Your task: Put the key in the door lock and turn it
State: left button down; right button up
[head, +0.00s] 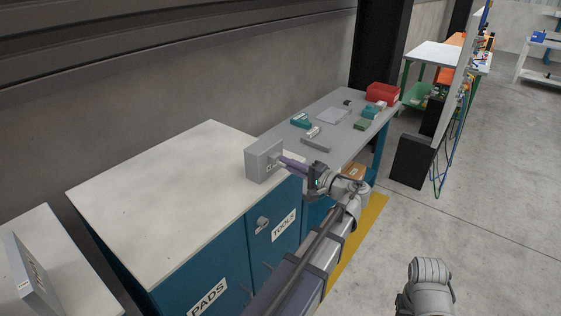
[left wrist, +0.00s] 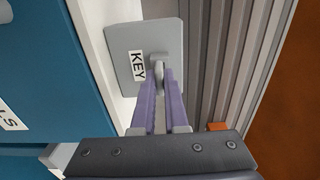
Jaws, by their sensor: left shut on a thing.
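A grey box labelled KEY (head: 262,161) stands on the white cabinet top, and it also shows in the left wrist view (left wrist: 120,40). My left gripper (head: 283,161) reaches the box's front face. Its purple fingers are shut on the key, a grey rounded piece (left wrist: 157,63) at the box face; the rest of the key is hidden. A round grey lock (head: 262,222) sits on the blue cabinet door (head: 284,245) marked TOOLS, below and apart from the gripper.
The white cabinet top (head: 170,195) is mostly bare. A grey bench (head: 345,138) beyond it carries small parts and a red bin (head: 382,93). A second door marked PADS (head: 190,285) is at the lower left. Open floor lies to the right.

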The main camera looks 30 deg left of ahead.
pick_arm(q)
jog(key=shift+d, duration=0.55)
dwell(0.4)
jog(key=shift+s+d, duration=0.15)
jog(key=shift+d, duration=1.25)
jog(key=shift+d, duration=0.1)
jog(key=d, duration=0.5)
jog(key=s+d+f+b, duration=0.1)
jog(key=s+f+b, duration=0.4)
jog(key=f+b, duration=0.3)
jog(key=s+d+f+b, duration=0.1)
jog(key=s+f+b, duration=0.4)
jog(key=f+b, duration=0.4)
jog(key=shift+s+f+b, duration=0.25)
jog(key=shift+s+b, duration=0.05)
jog(key=shift+a, duration=0.1)
jog(key=shift+w+a, duration=0.2)
jog(key=shift+a, duration=2.6)
